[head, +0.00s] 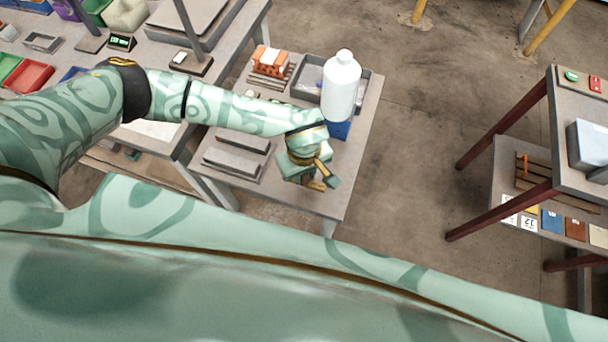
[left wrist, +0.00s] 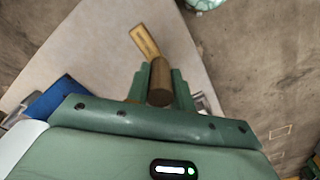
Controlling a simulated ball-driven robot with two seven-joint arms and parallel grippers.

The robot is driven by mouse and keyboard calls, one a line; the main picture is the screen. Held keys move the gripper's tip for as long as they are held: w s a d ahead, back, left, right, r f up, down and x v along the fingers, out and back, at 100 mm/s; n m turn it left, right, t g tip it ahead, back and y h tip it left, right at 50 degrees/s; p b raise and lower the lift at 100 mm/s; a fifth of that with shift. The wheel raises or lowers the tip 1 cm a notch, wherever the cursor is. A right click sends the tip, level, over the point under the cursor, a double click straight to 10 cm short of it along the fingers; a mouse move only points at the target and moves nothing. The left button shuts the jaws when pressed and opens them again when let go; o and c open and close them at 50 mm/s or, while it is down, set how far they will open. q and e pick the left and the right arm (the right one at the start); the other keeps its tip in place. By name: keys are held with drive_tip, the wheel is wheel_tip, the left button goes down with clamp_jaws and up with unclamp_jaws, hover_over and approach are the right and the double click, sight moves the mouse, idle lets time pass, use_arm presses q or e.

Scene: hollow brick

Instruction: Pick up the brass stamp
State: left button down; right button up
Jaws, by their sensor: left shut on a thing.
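My left gripper (left wrist: 157,86) is shut on the handle. In the head view my left gripper (head: 324,178) is over the front right part of the small grey table (head: 353,143), with bits of brass at its fingers. I cannot tell whether the stamp touches the table. My right gripper is not in view.
A white bottle (head: 341,88) stands behind my left gripper, close to a grey tray (head: 306,92) and a blue thing (head: 339,130). Orange bricks (head: 270,62) sit at the back. Grey blocks (head: 233,163) lie left of the gripper. Open floor (head: 430,130) lies to the right.

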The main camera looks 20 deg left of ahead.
use_arm(q)
drive_tip(key=s+a+r+p, duration=0.2)
drive_tip(key=s+a+r, duration=0.4)
drive_tip(key=s+r, duration=0.4)
drive_tip(key=s, duration=0.2)
drive_tip(key=shift+s+r, duration=0.15)
drive_tip(key=shift+s, duration=0.25)
drive_tip(key=c, duration=2.1)
unclamp_jaws()
